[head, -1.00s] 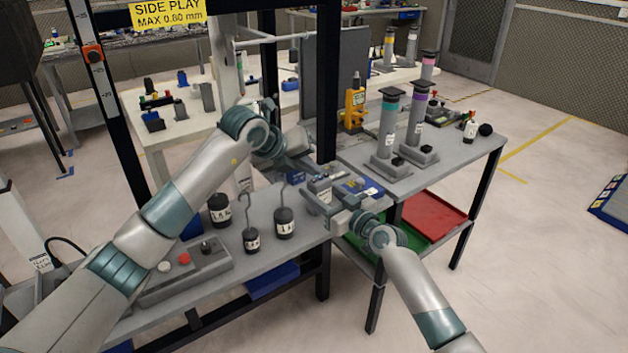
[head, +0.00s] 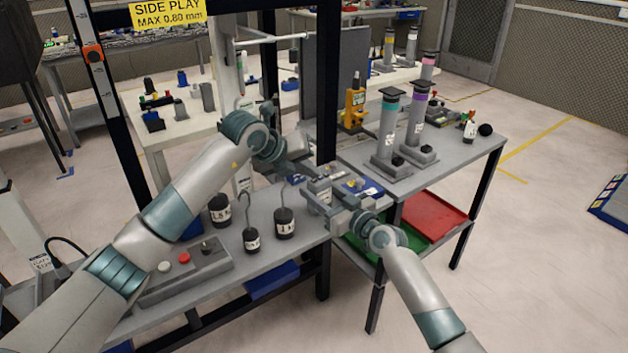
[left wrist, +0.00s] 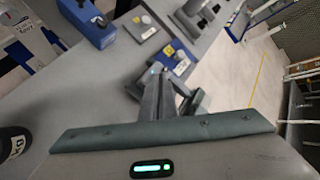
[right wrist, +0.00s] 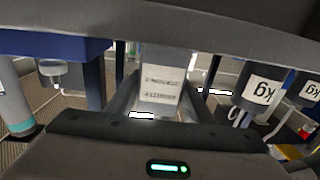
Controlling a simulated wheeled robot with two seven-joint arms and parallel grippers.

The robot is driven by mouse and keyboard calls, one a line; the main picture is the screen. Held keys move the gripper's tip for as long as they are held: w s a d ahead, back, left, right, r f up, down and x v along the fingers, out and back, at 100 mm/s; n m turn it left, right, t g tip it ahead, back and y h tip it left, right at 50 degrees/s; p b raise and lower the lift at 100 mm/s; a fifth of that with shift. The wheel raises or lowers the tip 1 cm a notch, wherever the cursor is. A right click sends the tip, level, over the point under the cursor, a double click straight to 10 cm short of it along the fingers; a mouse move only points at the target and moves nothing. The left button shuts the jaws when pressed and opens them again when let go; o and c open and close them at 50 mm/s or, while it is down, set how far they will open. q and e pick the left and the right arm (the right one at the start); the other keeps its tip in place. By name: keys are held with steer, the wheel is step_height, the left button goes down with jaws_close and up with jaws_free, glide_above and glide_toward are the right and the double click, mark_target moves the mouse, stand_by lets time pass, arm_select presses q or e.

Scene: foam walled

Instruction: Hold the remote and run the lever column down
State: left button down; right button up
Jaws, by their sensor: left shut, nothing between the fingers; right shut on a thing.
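My right gripper (head: 322,194) is shut on a small grey block with a white label, which looks like the remote (head: 319,187). In the right wrist view the label of the remote (right wrist: 161,84) faces the camera between the fingers, too blurred to read. My left gripper (head: 306,172) is shut and empty, its fingertips close to the remote's upper left; I cannot tell whether they touch it. The left wrist view shows its closed fingers (left wrist: 160,88). Grey columns with a teal band (head: 388,130) and a purple band (head: 417,115) stand upright on the right bench; which is the lever column is unclear.
Hooked black weights (head: 284,222) and a control box with a red button (head: 184,259) stand on the near bench. A blue box (head: 362,188) lies just beyond my right gripper. A black frame post (head: 327,90) rises behind the grippers. Red (head: 435,217) and green trays sit below.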

arm_select(q)
steer(key=shift+s+f, duration=0.15)
steer(key=shift+f, duration=0.45)
steer(key=shift+r, duration=0.25)
arm_select(e)
steer(key=shift+r, duration=0.1)
stand_by(4.1)
arm_select(q)
steer(key=shift+r, duration=0.9)
steer(key=shift+r, duration=0.1)
steer(key=shift+r, duration=2.4)
arm_select(e)
steer(key=o, duration=1.2)
